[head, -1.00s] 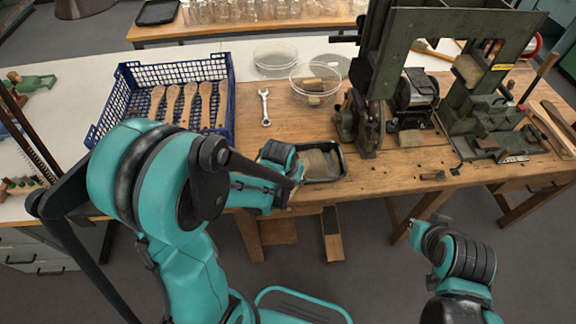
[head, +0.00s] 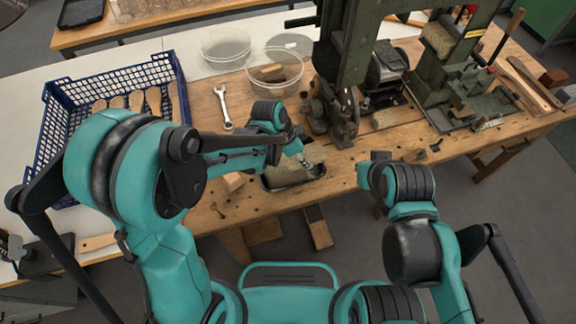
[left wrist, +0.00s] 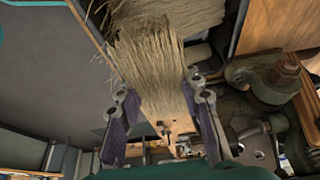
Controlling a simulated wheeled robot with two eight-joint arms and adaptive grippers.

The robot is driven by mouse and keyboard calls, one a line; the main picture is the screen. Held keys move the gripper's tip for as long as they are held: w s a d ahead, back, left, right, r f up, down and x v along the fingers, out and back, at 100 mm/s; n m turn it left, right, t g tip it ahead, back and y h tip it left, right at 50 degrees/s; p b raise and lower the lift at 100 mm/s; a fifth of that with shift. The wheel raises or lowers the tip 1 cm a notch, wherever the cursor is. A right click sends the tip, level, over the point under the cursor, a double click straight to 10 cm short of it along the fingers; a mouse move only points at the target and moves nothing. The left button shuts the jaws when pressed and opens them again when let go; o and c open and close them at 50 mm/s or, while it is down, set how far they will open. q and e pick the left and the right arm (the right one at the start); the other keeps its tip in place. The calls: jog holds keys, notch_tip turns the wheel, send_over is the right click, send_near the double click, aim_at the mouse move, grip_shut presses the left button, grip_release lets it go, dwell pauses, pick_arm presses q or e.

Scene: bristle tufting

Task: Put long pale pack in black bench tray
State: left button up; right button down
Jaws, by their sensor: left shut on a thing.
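My left gripper (left wrist: 163,112) is shut on a long pale pack (left wrist: 150,65) of bristle fibre, which sits between its two fingers with loose strands at its far end. In the head view my left gripper (head: 304,160) is over the black bench tray (head: 268,189), at the front of the wooden bench. Pale fibre lies in the tray, and the tray's dark wall (left wrist: 236,28) shows beside the held pack in the left wrist view. I cannot tell whether the pack touches the fibre or the tray. My right gripper (head: 368,172) is right of the tray; its fingers are unclear.
A green machine (head: 345,70) stands behind and right of the tray. Glass bowls (head: 274,84), one with wooden blocks, and a wrench (head: 222,106) lie behind. A blue crate (head: 57,125) with wooden handles is at left. A small wooden block (head: 233,181) is just left of the tray.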

pick_arm(q)
jog(key=a+f, duration=0.2)
jog(key=a, duration=0.1)
jog(key=w+a+f+b, duration=0.1)
jog(key=shift+a, duration=0.2)
jog(key=shift+f+b, duration=1)
jog(key=shift+f, duration=0.85)
jog(key=shift+s, duration=0.1)
jog(key=shift+f, duration=0.2)
jog(key=o, duration=1.2)
jog(key=shift+r, duration=0.1)
